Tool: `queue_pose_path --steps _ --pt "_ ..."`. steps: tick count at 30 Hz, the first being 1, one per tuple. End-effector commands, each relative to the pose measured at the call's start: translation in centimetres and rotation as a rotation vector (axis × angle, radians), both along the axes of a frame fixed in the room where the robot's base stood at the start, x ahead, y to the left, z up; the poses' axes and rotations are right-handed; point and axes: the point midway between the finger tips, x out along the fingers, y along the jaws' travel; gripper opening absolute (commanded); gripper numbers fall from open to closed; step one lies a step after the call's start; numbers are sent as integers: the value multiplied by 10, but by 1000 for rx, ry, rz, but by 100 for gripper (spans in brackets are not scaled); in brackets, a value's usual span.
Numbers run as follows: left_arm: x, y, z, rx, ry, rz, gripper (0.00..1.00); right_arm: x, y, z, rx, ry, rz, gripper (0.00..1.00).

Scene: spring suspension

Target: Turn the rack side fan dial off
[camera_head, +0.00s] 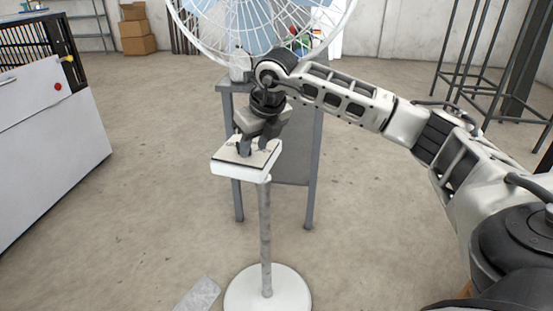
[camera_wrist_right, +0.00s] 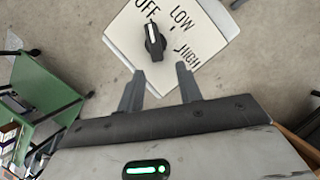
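The dial (camera_wrist_right: 155,42) is a black knob with a white line on a white control panel (camera_wrist_right: 120,35) printed OFF, LOW and HIGH. In the right wrist view the white line points up, roughly toward OFF. In the head view the panel is the top of a white box (camera_head: 228,168) on a grey post. My right gripper (camera_head: 254,148) is above the box, pointing down; it mostly hides the dial there. In the right wrist view its two fingers (camera_wrist_right: 160,80) are apart, with nothing between them, and the knob lies beyond the tips. My left gripper is not in view.
The large white fan cage (camera_head: 265,25) stands behind the box, above a grey table (camera_head: 310,165). The post has a round white base (camera_head: 245,295). A white machine (camera_head: 50,150) is at the left, and a dark metal frame (camera_head: 490,70) is at the right. Open floor lies around.

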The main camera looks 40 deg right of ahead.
Motion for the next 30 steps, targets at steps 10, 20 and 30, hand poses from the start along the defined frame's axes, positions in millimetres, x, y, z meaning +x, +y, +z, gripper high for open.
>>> queue_pose_path --steps 10,20,30 --pt "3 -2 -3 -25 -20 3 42 -75 -2 -2 -4 0 0 35" --pt "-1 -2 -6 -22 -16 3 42 -99 -1 0 -1 -1 0 35" --pt "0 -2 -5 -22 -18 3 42 -98 -1 0 0 -1 0 35"
